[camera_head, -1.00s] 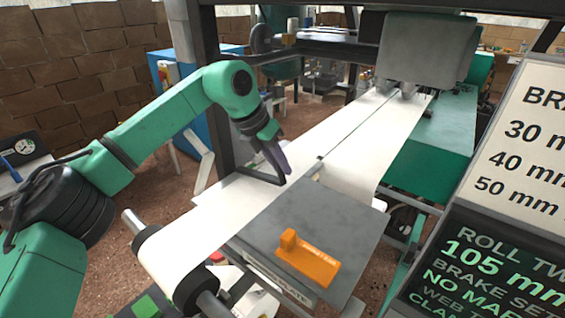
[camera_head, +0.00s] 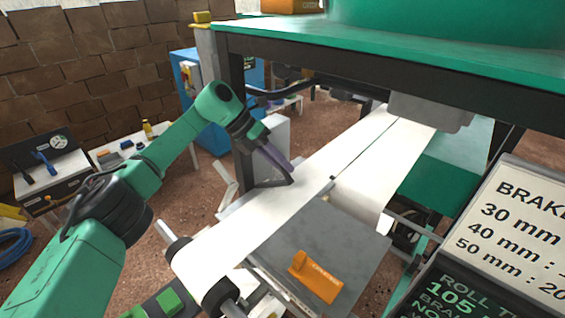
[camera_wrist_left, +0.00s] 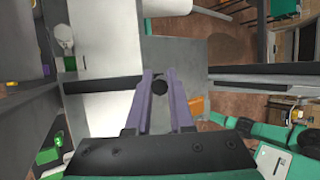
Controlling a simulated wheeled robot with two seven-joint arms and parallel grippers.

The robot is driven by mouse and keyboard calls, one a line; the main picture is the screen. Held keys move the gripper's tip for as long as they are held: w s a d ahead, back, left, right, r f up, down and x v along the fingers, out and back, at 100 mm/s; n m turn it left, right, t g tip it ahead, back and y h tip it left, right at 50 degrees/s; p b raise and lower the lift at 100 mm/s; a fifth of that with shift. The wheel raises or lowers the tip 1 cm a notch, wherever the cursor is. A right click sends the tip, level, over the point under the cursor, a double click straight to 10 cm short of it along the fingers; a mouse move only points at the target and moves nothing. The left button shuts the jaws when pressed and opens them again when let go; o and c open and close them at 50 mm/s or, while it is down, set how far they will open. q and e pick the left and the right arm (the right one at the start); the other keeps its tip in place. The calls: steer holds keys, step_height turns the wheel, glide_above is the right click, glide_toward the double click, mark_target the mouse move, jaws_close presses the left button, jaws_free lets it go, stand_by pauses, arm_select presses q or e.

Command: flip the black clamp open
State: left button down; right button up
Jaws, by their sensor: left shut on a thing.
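The black clamp (camera_head: 272,185) is a thin dark bar near the left edge of the white paper web (camera_head: 250,225), beside a dark upright post. My left gripper (camera_head: 283,167) has purple fingers, angled down to the clamp's right end. In the left wrist view, the fingers (camera_wrist_left: 158,88) are shut around a dark round knob, and the clamp's bar (camera_wrist_left: 105,84) runs left from it across the white web. The fingers hide part of the clamp, and its exact angle is hard to judge. My right gripper is not in view.
A grey plate (camera_head: 345,240) carries an orange block (camera_head: 314,277) at the near right of the web. A dark roller (camera_head: 208,275) is at the web's near end. A sign (camera_head: 515,230) and a display (camera_head: 470,290) fill the right side. A green-edged frame (camera_head: 400,60) spans above.

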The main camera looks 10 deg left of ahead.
arm_select(q)
steer(key=c, duration=0.8)
jaws_free()
